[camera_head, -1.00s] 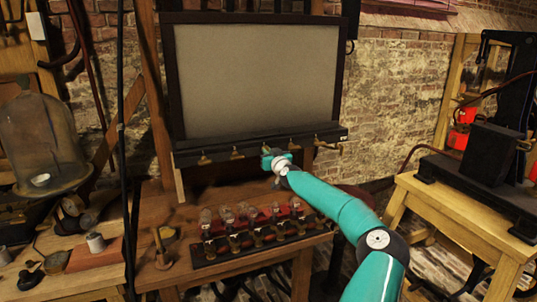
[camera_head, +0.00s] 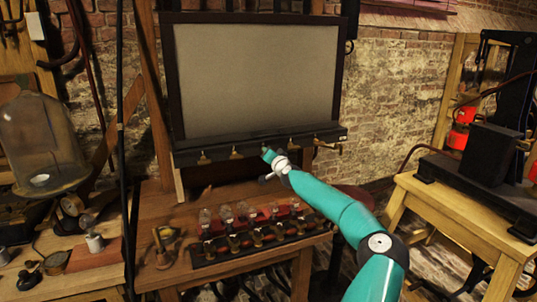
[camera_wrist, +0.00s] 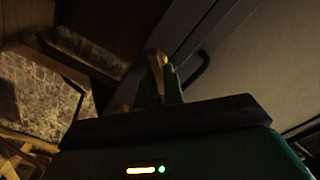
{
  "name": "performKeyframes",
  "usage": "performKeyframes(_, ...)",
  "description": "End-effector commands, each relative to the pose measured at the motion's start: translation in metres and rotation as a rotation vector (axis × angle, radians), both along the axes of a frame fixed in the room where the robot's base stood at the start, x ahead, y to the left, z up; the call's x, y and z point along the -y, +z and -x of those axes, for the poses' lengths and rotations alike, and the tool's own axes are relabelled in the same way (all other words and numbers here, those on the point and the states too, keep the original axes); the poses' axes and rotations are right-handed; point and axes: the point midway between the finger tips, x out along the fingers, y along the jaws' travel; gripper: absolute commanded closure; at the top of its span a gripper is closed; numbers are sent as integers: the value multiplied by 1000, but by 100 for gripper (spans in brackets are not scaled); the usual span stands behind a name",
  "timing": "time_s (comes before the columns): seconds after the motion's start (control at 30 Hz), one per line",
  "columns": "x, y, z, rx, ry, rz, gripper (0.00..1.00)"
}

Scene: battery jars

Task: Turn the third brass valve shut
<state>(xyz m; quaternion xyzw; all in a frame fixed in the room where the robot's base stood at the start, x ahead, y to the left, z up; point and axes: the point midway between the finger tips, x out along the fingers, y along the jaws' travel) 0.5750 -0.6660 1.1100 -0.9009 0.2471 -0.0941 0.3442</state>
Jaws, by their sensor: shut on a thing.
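A row of small brass valves hangs along the dark rail (camera_head: 222,151) under the large grey panel. In the head view, two valves show left of my gripper, the first (camera_head: 204,158) and the second (camera_head: 236,153). Others show to its right, one (camera_head: 294,146) close by. My gripper (camera_head: 268,154) is at the third place in the row and hides most of that valve. In the wrist view, my gripper (camera_wrist: 163,85) is shut on the third brass valve (camera_wrist: 156,60), whose yellow metal shows between the fingers. The valve's exact angle cannot be told.
Below the rail, a wooden bench (camera_head: 180,258) carries a rack (camera_head: 215,255) of several glass jars. A glass bell jar (camera_head: 40,140) stands at left. A wooden table (camera_head: 440,205) with black apparatus is at right.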

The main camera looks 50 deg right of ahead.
Motion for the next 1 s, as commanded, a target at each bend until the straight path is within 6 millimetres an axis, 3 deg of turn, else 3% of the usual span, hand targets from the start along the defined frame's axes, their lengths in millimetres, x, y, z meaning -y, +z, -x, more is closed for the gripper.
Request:
performKeyframes(0.6, 3, -1, 2, 296, -3, -494, 100)
performKeyframes(1.0, 3, -2, 2, 416, -4, -694, 100)
